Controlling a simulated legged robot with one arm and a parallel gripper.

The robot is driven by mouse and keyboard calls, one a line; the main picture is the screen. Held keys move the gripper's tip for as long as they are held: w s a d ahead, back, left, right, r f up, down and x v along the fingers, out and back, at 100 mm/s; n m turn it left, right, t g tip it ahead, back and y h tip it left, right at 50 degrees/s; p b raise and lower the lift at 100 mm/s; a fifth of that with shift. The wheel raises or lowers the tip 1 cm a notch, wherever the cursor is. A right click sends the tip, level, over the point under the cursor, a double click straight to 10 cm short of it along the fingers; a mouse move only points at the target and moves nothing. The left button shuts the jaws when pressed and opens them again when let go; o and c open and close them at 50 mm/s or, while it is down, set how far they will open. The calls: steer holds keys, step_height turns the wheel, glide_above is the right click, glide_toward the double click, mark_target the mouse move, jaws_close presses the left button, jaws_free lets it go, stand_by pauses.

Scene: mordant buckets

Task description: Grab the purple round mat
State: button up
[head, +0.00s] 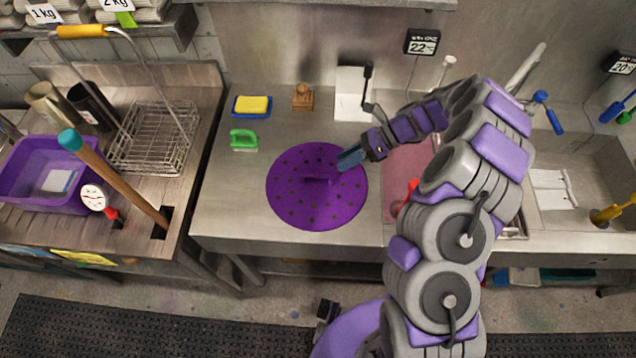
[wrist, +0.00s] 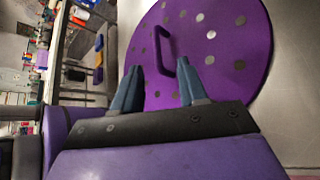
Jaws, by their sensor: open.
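The purple round mat (head: 290,209) lies flat on the steel counter in the head view. It is dotted with dark spots and has a raised purple bar handle (head: 318,180) near its middle. My gripper (head: 350,159) reaches in from the right and its blue fingers are over the mat's upper right edge. In the wrist view the mat (wrist: 235,50) fills the upper middle, with its handle (wrist: 163,52) standing up beyond the fingertips. My gripper (wrist: 160,80) is open and empty, its two fingers apart and pointing toward the handle.
A pink board (head: 400,175) lies to the right, partly behind my arm. A purple tub (head: 40,200) stands far left.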

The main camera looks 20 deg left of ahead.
mark_target(321, 181)
steer(key=x, duration=0.3)
steer(key=shift+a, duration=0.35)
steer(key=b+x, duration=0.1)
steer(key=x, duration=0.2)
steer(key=shift+s+f+b, duration=0.2)
steer(key=shift+s+b, duration=0.2)
steer(key=shift+s, duration=0.05)
steer(key=shift+s+a+f, duration=0.15)
steer(key=shift+a+f, duration=0.1)
steer(key=shift+a, duration=0.25)
steer(key=shift+c, duration=0.2)
jaws_close()
